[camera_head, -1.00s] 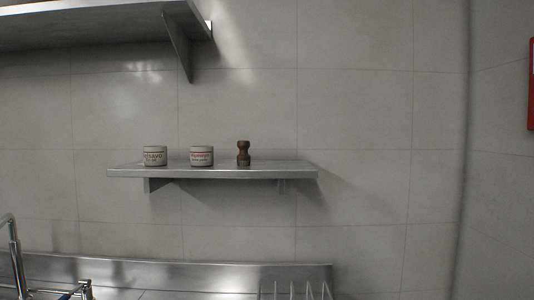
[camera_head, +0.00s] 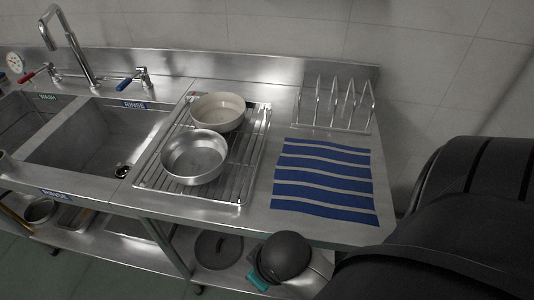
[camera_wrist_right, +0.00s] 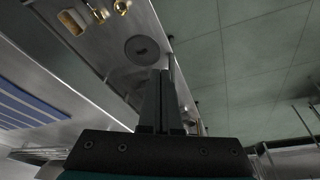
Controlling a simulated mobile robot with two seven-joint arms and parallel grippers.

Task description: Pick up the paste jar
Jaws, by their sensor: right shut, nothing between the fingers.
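No paste jar shows in the current views. The wall shelf with its jars is out of the head view. My right gripper (camera_wrist_right: 160,80) shows in the right wrist view with its two dark fingers together and nothing between them, above the lower shelf and floor. In the head view my black right arm fills the lower right, and what looks like its wrist with a teal part hangs beside the counter's front edge. My left gripper is not in view.
A steel counter holds a sink (camera_head: 95,150), a wire rack (camera_head: 243,170) with a cream bowl (camera_head: 218,112) and a steel bowl (camera_head: 194,157), a striped blue mat (camera_head: 325,185) and an upright rack (camera_head: 335,105). A round lid (camera_head: 218,250) lies on the lower shelf.

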